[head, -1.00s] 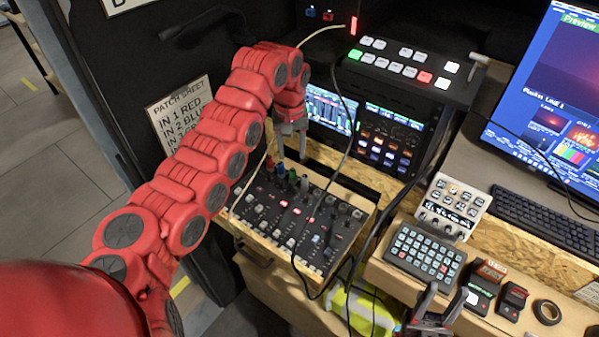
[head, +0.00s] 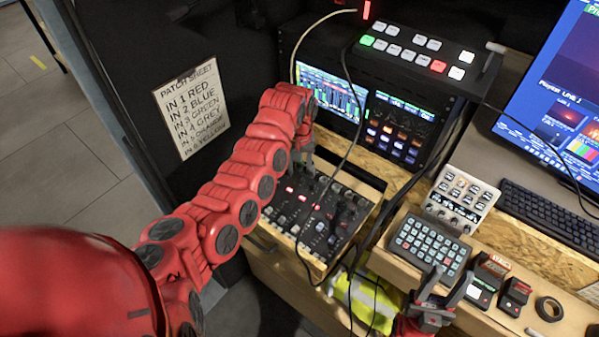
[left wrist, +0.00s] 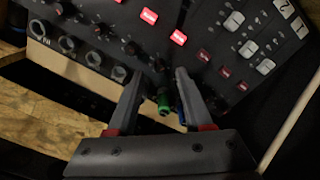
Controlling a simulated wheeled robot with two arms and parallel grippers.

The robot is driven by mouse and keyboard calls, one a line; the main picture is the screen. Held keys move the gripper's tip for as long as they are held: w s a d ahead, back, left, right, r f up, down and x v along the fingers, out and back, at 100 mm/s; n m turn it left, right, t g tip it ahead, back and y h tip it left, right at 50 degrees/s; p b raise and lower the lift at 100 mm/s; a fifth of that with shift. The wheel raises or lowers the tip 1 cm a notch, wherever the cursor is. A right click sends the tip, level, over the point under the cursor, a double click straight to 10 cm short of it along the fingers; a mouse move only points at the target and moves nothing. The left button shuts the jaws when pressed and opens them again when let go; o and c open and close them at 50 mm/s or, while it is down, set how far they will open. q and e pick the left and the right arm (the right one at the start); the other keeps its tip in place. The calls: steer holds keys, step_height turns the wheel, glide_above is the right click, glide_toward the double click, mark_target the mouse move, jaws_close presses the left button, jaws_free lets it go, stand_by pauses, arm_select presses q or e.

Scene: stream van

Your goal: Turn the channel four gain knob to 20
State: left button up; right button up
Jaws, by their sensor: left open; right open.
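The black mixer (head: 318,225) sits in a wooden frame, with rows of small knobs, lit red buttons and faders. My left gripper (head: 308,158) is over its back edge, pointing down, and partly hides the back row. In the left wrist view my left gripper (left wrist: 158,80) is open, its tips close to the panel. A dark knob (left wrist: 160,65) shows near the tips; I cannot tell its channel or setting. A green plug (left wrist: 164,102) shows between the fingers, with a blue plug beside it. My right gripper (head: 440,285) is open and empty at lower right.
A patch sheet (head: 192,105) on the dark wall lists inputs by colour. Loose black cables hang across the mixer's right side. A rack with screens (head: 400,125) stands behind it. A button pad (head: 430,247) and small devices sit to the right.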

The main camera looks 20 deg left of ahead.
mark_target(300, 176)
arm_select(q)
steer(key=shift+f, duration=1.75)
jaws_close()
